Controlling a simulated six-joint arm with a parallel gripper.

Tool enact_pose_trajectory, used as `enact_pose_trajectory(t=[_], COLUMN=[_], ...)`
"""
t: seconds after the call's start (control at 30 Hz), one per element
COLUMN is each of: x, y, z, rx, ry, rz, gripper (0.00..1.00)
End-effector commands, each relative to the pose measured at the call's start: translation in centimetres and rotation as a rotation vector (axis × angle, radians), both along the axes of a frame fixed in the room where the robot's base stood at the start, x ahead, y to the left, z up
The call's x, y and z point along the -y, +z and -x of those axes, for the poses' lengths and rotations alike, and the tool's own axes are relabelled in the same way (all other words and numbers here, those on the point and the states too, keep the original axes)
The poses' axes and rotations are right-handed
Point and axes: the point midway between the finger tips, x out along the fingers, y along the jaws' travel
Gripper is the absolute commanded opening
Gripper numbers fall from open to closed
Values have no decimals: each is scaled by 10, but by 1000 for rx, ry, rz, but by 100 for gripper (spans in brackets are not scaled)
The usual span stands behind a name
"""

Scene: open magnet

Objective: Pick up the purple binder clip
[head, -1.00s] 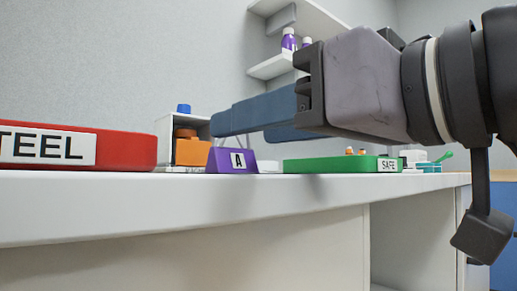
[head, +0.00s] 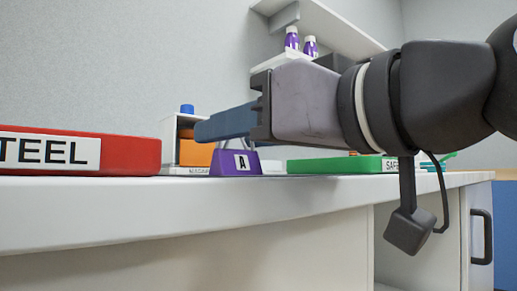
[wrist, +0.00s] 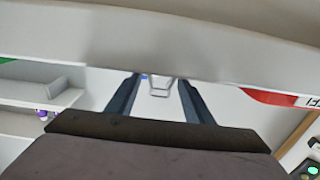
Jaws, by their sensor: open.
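The purple binder clip (head: 222,166), a wedge-shaped body with a white label "A" on its face, stands on the white counter in the head view. My gripper (head: 210,128) is above it, with its blue-grey fingers reaching left past its top. In the wrist view the two fingers of my gripper (wrist: 160,92) are apart, with a thin wire loop (wrist: 160,92) showing between them. I cannot tell whether that loop belongs to the clip. The clip's purple body is not visible there. My gripper holds nothing.
A red tray (head: 125,158) labelled "TEEL" is at the left and a green tray (head: 325,166) to the right of the clip. An orange object (head: 197,154) and a blue cap (head: 187,109) are behind it. Purple bottles (head: 291,40) stand on the wall shelf.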

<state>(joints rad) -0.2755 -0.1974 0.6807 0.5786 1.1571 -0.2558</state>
Motion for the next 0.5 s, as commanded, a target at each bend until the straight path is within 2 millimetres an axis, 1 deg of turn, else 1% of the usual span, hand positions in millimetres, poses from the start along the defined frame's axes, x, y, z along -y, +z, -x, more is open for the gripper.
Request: enact_pose_trajectory(t=[0.1, 0.43, 0.47, 0.5], x=[-5, -6, -6, -6], y=[0, 0, 0, 0], z=[-3, -5, -5, -5], rx=[-1, 1, 1, 1], ry=[2, 0, 0, 0], rz=[1, 1, 1, 1], gripper=[47, 47, 42, 33])
